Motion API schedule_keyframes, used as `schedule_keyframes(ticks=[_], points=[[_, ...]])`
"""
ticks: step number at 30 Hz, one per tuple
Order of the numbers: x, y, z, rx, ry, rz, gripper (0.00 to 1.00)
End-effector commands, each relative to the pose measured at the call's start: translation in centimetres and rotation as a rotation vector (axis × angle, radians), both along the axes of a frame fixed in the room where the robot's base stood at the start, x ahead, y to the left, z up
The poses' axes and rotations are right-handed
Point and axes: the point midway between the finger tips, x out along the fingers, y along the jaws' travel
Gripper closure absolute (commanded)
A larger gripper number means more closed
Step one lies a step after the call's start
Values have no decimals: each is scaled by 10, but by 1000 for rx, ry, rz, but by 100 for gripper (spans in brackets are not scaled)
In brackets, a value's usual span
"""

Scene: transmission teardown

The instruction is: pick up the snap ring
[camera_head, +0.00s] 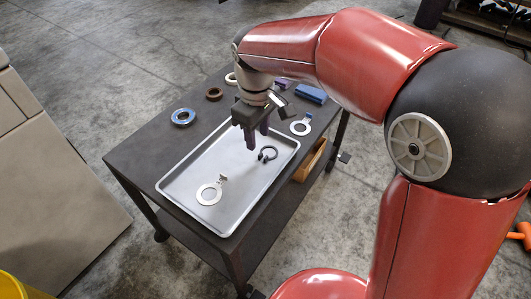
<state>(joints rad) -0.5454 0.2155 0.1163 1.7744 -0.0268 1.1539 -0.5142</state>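My gripper (257,140) points down over the tray, just up and left of the ring in the picture. Its two dark fingers look apart, with nothing seen between them. The ring is not in its grasp. How high the fingertips are above the tray is hard to tell from this one view.
A silver tabbed washer (209,193) lies in the tray's front left.

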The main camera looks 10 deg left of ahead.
Motion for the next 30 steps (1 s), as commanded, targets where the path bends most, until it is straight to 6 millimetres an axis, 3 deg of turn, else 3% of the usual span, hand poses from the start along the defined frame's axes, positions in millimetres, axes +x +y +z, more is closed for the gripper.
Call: schedule_keyframes(ticks=[12, 22, 30], points=[[6, -5, -56, -1, 2, -5, 61], [6, -5, -65, 0, 0, -6, 61], [6, -5, -65, 0, -1, -6, 94]])
